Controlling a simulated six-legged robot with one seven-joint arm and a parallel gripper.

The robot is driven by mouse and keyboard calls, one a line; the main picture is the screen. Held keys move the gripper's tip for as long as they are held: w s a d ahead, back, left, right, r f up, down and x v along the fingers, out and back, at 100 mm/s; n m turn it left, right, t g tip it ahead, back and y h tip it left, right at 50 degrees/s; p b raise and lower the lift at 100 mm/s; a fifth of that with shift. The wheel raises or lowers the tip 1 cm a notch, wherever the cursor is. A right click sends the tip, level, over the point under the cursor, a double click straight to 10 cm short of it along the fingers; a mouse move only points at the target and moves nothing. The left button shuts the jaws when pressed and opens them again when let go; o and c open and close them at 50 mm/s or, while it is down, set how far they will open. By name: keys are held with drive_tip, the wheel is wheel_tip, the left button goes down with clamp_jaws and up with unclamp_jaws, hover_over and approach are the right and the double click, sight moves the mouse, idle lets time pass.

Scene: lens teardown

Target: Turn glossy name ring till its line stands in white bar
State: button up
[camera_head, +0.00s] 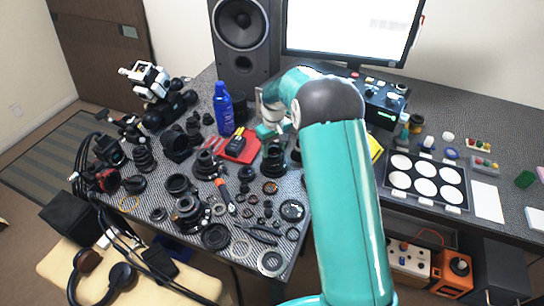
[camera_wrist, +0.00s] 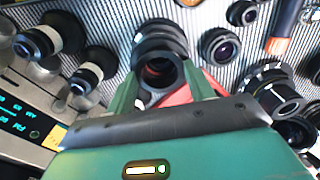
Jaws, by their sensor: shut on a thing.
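A dark, ribbed lens barrel (camera_wrist: 160,38) stands between my fingers in the wrist view, its open end toward me. My gripper (camera_wrist: 162,78) has one green finger on each side of its near ring and is shut on it. I take this ring for the name ring; its line and the white bar cannot be made out. In the head view my teal gripper (camera_head: 268,131) reaches down at a black lens (camera_head: 273,158) near the middle of the desk. My arm hides part of the area to the right.
A blue spray can (camera_head: 223,108) and a red mat (camera_head: 240,150) are left of my gripper. Several lens parts crowd the desk's left side. A speaker (camera_head: 240,55) and monitor (camera_head: 350,30) stand behind. A tray with white discs (camera_head: 425,205) lies right of my arm.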

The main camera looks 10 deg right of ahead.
drive_tip(key=m, duration=0.6)
drive_tip(key=o, duration=1.4)
drive_tip(key=shift+m, duration=0.4)
drive_tip(key=shift+c, duration=0.2)
wheel_tip(320, 180, up, 14)
drive_tip(key=s+r+t, duration=0.1)
drive_tip(key=s+r, duration=0.6)
drive_tip(key=r, duration=0.1)
drive_tip(key=s+r+n+t, duration=0.1)
drive_tip(key=s+r, duration=0.2)
drive_tip(key=s, duration=0.2)
drive_tip(key=s+r+t, duration=0.1)
drive_tip(key=s+r, duration=0.2)
drive_tip(key=s, duration=0.3)
drive_tip(key=s+f+n+t, duration=0.1)
drive_tip(key=s+f+t, duration=0.1)
drive_tip(key=s, duration=1.7)
drive_tip(key=shift+f+n+t, duration=0.15)
drive_tip(key=shift+n+t, duration=0.15)
